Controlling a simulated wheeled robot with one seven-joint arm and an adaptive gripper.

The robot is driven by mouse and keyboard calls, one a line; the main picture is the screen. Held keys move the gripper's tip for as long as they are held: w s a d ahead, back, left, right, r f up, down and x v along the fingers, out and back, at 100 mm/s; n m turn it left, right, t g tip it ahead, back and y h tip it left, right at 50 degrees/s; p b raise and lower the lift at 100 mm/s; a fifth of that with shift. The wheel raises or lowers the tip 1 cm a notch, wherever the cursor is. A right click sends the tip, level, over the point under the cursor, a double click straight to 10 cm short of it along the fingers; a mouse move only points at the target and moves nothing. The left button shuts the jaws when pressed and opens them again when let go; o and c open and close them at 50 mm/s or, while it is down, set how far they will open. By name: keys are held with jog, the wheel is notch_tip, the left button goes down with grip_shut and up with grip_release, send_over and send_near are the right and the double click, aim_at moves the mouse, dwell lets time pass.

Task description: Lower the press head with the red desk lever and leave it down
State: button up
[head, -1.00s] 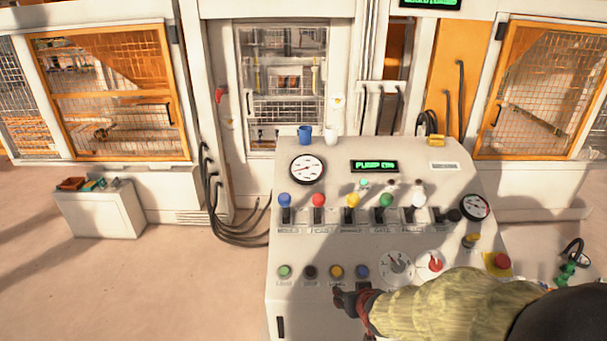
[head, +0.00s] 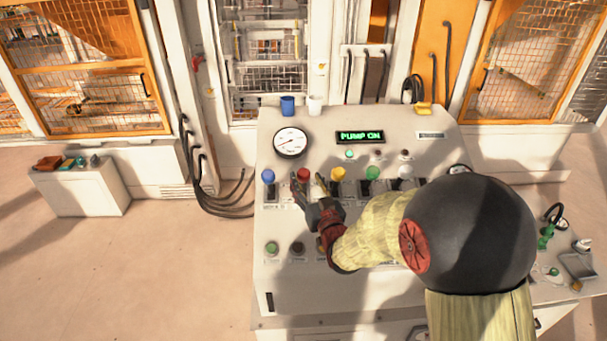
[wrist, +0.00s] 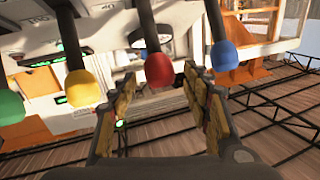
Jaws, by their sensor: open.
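The red desk lever (head: 303,174) stands in the row of levers on the sloped desk, second from the left, with a round red knob. My gripper (head: 309,185) is open just on the near side of it, its fingers pointing at the knob. In the wrist view the red knob (wrist: 160,68) shows between the tips of my open gripper (wrist: 150,95), with gaps on both sides; I cannot tell whether it lies within their reach. The press area (head: 268,60) is behind a mesh guard at the back; the press head cannot be made out clearly.
A blue lever (head: 268,176) stands left of the red one, and a yellow lever (head: 338,174) right of it, close to my fingers. Green (head: 372,173) and white levers follow. The display (head: 360,137) reads PUMP ON. Blue and white cups stand on the desk's back edge.

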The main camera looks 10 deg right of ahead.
jog(key=shift+w+a, duration=0.1)
jog(key=shift+w, duration=1.6)
jog(key=shift+c, duration=0.2)
jog(key=c, duration=1.1)
grip_shut()
